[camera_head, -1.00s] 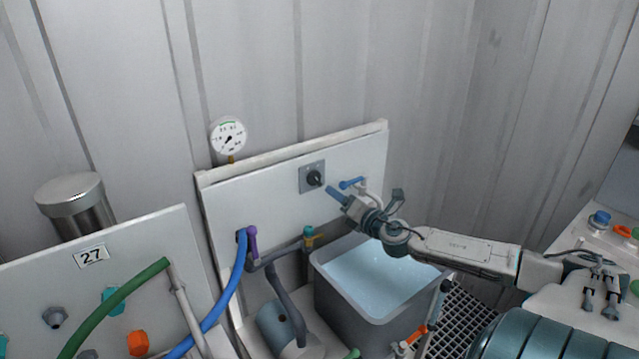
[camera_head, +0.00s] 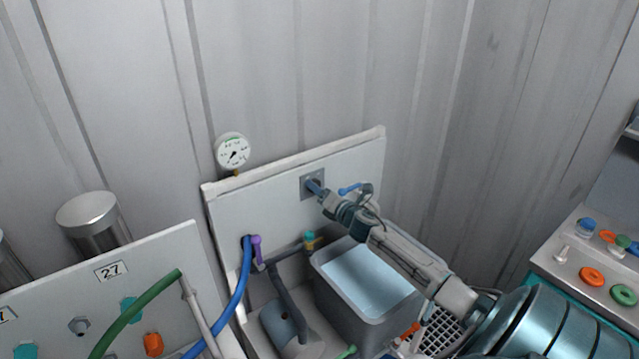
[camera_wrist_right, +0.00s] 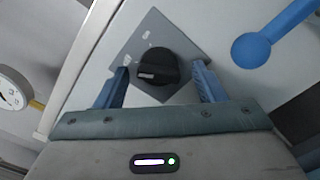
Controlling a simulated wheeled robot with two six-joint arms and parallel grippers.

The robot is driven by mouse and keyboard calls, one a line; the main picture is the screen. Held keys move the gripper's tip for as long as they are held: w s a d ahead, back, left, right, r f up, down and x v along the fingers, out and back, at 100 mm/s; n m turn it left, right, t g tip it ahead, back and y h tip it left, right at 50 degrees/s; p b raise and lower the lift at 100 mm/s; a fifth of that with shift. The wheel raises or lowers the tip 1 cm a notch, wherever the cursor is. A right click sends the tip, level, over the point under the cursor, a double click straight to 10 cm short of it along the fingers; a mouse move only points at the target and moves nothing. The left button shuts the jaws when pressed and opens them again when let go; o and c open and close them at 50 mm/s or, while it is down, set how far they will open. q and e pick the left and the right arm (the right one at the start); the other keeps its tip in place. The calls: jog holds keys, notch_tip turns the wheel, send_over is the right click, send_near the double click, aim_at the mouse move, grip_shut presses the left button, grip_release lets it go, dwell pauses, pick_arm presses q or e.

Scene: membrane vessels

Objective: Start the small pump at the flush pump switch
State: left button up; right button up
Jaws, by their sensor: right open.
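The flush pump switch is a black rotary knob (camera_wrist_right: 157,68) on a grey square plate (camera_head: 306,191), fixed to the white back panel (camera_head: 235,207). My right gripper (camera_head: 314,186) is at the switch and covers the knob in the head view. In the right wrist view, my right gripper (camera_wrist_right: 164,84) is open, with one blue finger on each side of the knob. I cannot tell whether the fingers touch it. The small pump, a grey-blue cylinder (camera_head: 279,322), sits low in front of the panel. My left gripper is not in view.
A blue-handled valve (camera_head: 350,189) is just right of the switch, its round end (camera_wrist_right: 251,50) close to the right finger. A gauge (camera_head: 233,151) stands above the panel. A water-filled grey tank (camera_head: 340,297) lies below my right arm. A blue hose (camera_head: 238,298) runs at left.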

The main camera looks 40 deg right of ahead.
jog(key=shift+w, duration=0.3)
jog(key=c, duration=0.9)
jog(key=shift+m, duration=0.5)
jog(key=m, duration=1.1)
jog(key=shift+a+f, duration=0.1)
